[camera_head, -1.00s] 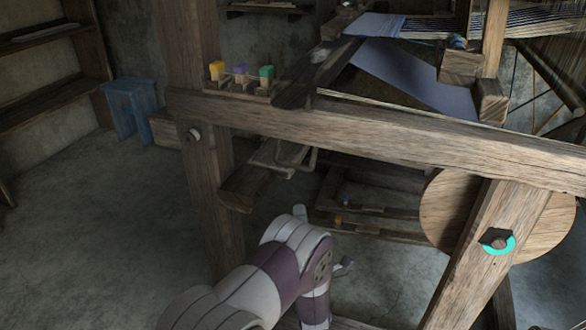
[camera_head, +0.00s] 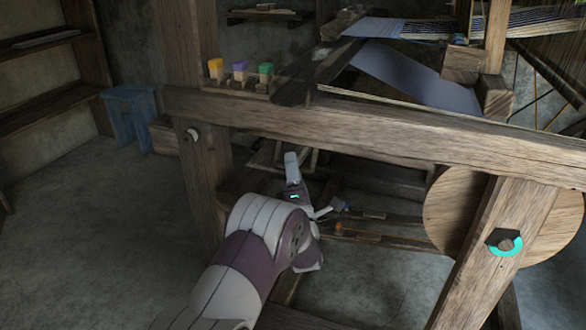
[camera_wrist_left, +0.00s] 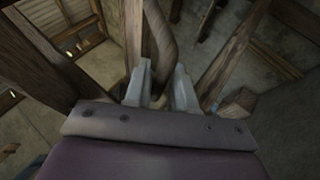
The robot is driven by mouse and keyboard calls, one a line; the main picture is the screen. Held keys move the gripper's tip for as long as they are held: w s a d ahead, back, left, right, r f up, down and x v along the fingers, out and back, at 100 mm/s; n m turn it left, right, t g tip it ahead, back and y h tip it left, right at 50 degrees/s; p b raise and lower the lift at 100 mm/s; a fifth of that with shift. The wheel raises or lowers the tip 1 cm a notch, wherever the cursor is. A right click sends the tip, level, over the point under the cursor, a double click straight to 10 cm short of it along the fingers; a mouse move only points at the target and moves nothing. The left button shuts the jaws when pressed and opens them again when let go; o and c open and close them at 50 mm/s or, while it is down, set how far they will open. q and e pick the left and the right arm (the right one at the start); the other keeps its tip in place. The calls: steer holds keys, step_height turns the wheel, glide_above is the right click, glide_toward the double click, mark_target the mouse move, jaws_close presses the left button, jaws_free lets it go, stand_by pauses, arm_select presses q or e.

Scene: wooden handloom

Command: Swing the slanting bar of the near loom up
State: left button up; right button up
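The near loom has a long top rail (camera_head: 380,130) running across the head view. A slanting timber (camera_head: 480,265) with a teal-ringed peg stands at the right, in front of a round wooden disc. My left gripper (camera_head: 313,182) reaches in under the rail at the middle, its fingers spread. In the left wrist view the gripper (camera_wrist_left: 162,68) shows two separated grey fingers, with a rounded wooden bar (camera_wrist_left: 160,35) running down towards the gap. I cannot tell whether that bar lies between the fingers, or which timber is the task's slanting bar. My right gripper is not in view.
An upright post (camera_head: 200,180) stands left of my left arm. Small blocks with yellow, purple and green tops (camera_head: 240,75) sit above the rail. A blue stool (camera_head: 130,115) and shelves stand at the left. The floor (camera_head: 90,230) at the left is clear.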

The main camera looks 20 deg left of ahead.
arm_select(q)
jaws_close()
steer(key=shift+d+r+n+g+y+p, duration=0.2)
steer(key=shift+r+n+g, duration=0.2)
steer(key=shift+r+n, duration=0.35)
steer(key=shift+d+r+n+g+y+p, duration=0.2)
steer(key=shift+r+n+g, duration=0.3)
steer(key=shift+r, duration=0.4)
steer(key=shift+o, duration=0.6)
jaws_free()
steer(key=shift+d, duration=0.1)
steer(key=p+v, duration=0.2)
steer(key=v, duration=1)
steer(key=shift+s+f+p, duration=0.25)
steer(key=shift+f+p, duration=0.05)
steer(key=shift+p, duration=0.1)
